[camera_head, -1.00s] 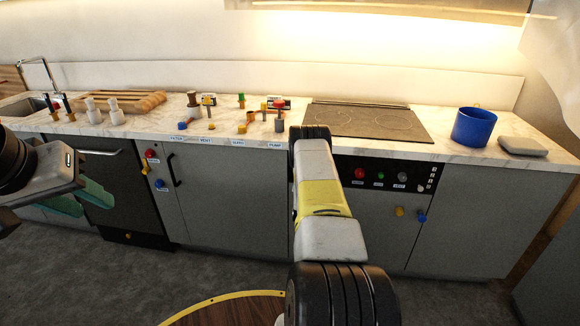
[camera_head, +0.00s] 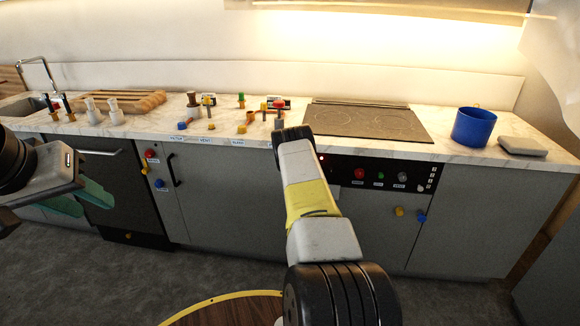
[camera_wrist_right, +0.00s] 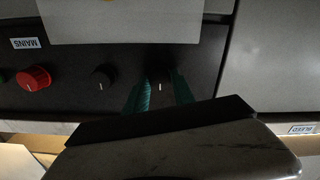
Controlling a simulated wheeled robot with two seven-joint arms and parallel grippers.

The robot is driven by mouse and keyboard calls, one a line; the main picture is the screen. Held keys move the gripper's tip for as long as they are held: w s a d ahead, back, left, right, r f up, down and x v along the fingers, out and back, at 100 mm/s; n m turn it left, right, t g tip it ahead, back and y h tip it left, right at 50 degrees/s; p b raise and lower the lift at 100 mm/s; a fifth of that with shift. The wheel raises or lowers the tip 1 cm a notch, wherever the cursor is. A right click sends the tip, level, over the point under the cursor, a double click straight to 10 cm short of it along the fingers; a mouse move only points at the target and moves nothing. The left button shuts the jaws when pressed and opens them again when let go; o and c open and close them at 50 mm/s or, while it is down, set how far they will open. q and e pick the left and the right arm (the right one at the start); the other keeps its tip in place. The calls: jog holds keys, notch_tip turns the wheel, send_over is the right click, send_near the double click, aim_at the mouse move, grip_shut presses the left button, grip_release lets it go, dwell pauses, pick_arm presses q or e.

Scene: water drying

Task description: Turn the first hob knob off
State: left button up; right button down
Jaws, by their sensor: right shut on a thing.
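The black hob panel (camera_head: 345,166) is below the cooktop in the head view, partly behind my right arm. In the right wrist view, which shows the panel upside down, my right gripper (camera_wrist_right: 160,92) has its green fingers on both sides of a black knob (camera_wrist_right: 160,76) and is shut on it. The knob's white mark lies upright in that picture. A second black knob (camera_wrist_right: 102,77) is to its left, apart from the fingers. The right fingers are hidden in the head view. My left gripper (camera_head: 84,200) is open and empty at the left, away from the panel.
A red knob (camera_wrist_right: 33,78) labelled MAINS is farther along the panel. The cooktop (camera_head: 370,121), a blue pot (camera_head: 473,127) and a grey block (camera_head: 521,146) are on the counter. Several small coloured fixtures stand left of the cooktop. Blue (camera_head: 421,217) and yellow (camera_head: 398,211) knobs stick out below the panel.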

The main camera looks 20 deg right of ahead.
jog(key=shift+f, duration=0.2)
jog(key=c, duration=1.1)
grip_release()
jog(key=shift+r, duration=0.1)
jog(key=shift+o, duration=0.2)
jog(key=shift+s+a, duration=0.1)
jog(key=shift+s, duration=0.05)
jog(key=v, duration=0.7)
jog(key=shift+s, duration=0.25)
jog(key=shift+a+r, duration=0.1)
jog(key=shift+a, duration=0.05)
